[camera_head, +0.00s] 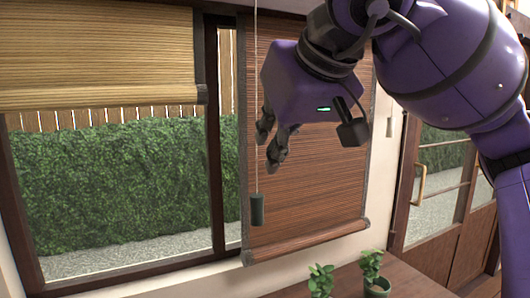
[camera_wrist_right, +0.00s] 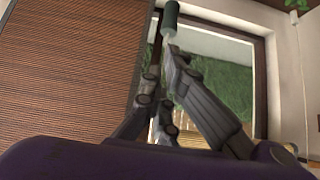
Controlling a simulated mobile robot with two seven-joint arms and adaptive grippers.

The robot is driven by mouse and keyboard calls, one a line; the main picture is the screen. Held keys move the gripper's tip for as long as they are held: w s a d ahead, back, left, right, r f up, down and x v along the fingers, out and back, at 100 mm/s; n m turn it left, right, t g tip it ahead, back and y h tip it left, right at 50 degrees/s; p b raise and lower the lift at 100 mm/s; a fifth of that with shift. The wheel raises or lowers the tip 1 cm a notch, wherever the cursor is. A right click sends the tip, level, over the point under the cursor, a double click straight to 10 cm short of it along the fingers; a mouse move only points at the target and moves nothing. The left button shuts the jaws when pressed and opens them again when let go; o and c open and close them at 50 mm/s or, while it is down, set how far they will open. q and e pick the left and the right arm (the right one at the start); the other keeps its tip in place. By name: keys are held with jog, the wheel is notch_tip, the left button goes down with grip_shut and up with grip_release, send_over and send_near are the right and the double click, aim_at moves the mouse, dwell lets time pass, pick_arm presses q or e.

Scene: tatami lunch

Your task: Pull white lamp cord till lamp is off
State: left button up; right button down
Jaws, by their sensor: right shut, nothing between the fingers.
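A thin white cord (camera_head: 255,70) hangs straight down from the top of the head view. A dark green cylindrical pull (camera_head: 257,209) is at its lower end, in front of the window blind. The pull also shows at the top of the right wrist view (camera_wrist_right: 170,18). My right gripper (camera_head: 270,143) points downward just right of the cord, above the pull. It is shut with nothing between its fingers. Whether a finger touches the cord I cannot tell. The lamp is outside both views. My left gripper is not in view.
A brown slatted blind (camera_head: 310,190) hangs behind the gripper, and a raised tan blind (camera_head: 95,55) is at left. Small potted plants (camera_head: 372,268) stand on a wooden surface (camera_head: 405,288) below. The space left of the cord is open.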

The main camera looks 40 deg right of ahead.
jog(key=v, duration=0.2)
jog(key=shift+s+a+r+p, duration=0.1)
jog(key=shift+s+r+p, duration=0.1)
jog(key=shift+r+p, duration=0.15)
dwell(0.5)
dwell(0.9)
jog(key=shift+f, duration=0.1)
